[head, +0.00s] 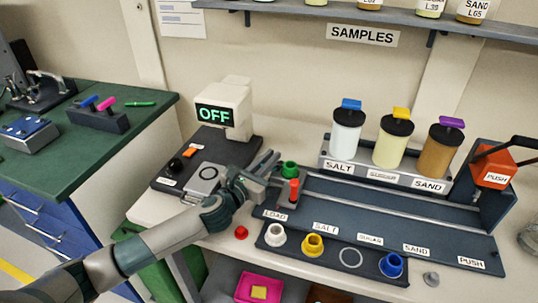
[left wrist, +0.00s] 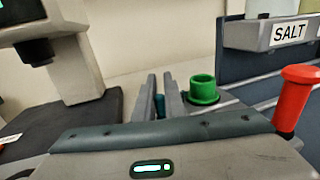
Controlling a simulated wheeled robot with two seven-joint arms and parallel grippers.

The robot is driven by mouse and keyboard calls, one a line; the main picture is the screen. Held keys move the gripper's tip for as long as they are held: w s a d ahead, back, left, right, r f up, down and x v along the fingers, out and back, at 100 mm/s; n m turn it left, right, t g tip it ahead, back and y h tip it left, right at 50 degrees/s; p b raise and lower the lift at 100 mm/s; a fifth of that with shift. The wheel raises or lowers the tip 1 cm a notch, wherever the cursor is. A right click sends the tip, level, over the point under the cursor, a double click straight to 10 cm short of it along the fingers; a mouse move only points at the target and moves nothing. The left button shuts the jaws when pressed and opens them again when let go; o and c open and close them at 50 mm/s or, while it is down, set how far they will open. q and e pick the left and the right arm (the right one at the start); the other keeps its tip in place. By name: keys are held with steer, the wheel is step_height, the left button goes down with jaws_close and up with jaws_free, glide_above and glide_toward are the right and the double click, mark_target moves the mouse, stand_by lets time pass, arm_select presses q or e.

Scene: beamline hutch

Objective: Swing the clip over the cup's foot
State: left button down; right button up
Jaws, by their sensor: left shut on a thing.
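A green cup (head: 289,170) stands at the LOAD end of the dark rail unit; it also shows in the left wrist view (left wrist: 203,90). My left gripper (head: 268,166) is just left of the cup. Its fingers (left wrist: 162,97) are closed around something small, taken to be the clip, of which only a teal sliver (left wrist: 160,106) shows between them. A red-topped lever (head: 293,191) stands close in front of the cup and at the right in the wrist view (left wrist: 298,95). My right gripper is out of view.
A front panel (head: 328,257) holds white, yellow and blue cups. Salt, middle and sand jars (head: 347,133) stand behind the rail. A scale with an OFF display (head: 213,115) is at left. A red knob (head: 241,232) lies near the table's front edge.

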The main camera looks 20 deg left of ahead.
arm_select(q)
steer(key=shift+h, duration=0.3)
arm_select(e)
steer(key=shift+s, duration=0.2)
arm_select(q)
steer(key=c, duration=1.8)
jaws_free()
steer(key=shift+r, duration=0.2)
steer(key=shift+r, duration=0.25)
steer(key=s+d+r, duration=0.1)
steer(key=d+r, duration=0.2)
steer(key=s+d+r, duration=0.1)
steer(key=d+r, duration=0.2)
steer(key=d, duration=0.1)
steer(key=s+d+r, duration=0.1)
steer(key=d+r, duration=0.3)
steer(key=shift+s+d, duration=0.1)
steer(key=shift+d, duration=0.05)
arm_select(e)
steer(key=shift+s+d+f, duration=0.15)
steer(key=shift+s+d, duration=0.15)
